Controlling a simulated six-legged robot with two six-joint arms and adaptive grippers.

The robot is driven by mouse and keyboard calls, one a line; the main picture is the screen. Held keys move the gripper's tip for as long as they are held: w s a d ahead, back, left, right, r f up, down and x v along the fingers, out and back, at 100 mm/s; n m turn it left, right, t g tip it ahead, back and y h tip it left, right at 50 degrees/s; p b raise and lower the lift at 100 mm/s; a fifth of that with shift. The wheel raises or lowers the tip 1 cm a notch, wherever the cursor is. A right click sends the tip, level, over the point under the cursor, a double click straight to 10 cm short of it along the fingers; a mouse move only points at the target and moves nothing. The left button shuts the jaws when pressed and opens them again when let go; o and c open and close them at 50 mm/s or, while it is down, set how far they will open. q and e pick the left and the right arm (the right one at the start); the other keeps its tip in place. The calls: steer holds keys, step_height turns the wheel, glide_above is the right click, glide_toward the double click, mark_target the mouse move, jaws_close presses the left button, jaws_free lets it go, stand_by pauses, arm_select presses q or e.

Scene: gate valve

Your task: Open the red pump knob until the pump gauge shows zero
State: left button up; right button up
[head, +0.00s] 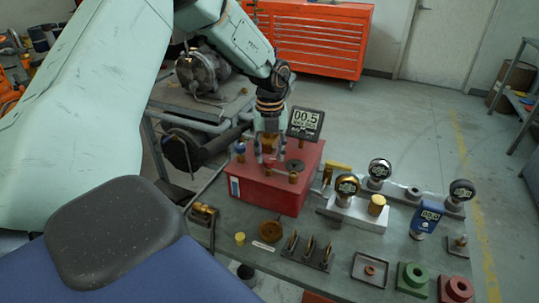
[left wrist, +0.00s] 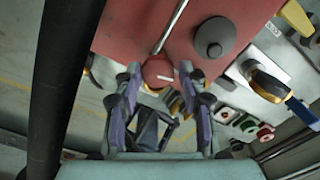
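The red pump box (head: 265,188) stands on the grey bench in the head view. A dark gauge (head: 305,122) at its back edge appears to read 00.5. My left gripper (head: 270,158) points down over the box's top. In the left wrist view, the round red pump knob (left wrist: 157,71) with a white mark lies between the two fingertips of my left gripper (left wrist: 163,76). The fingers stand apart, with a small gap visible beside the knob. In the head view the gripper hides the knob. My right gripper is not in view.
A dark round cap (head: 295,166) is on the box beside my gripper. A silver block (head: 352,215) with round gauges stands right of the box. A red tool chest (head: 315,40) is behind.

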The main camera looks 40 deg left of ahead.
mark_target(270, 159)
arm_select(q)
steer(key=shift+o, duration=1.3)
steer(key=shift+s+f, duration=0.15)
steer(key=shift+d, duration=0.1)
step_height(270, 159, up, 12)
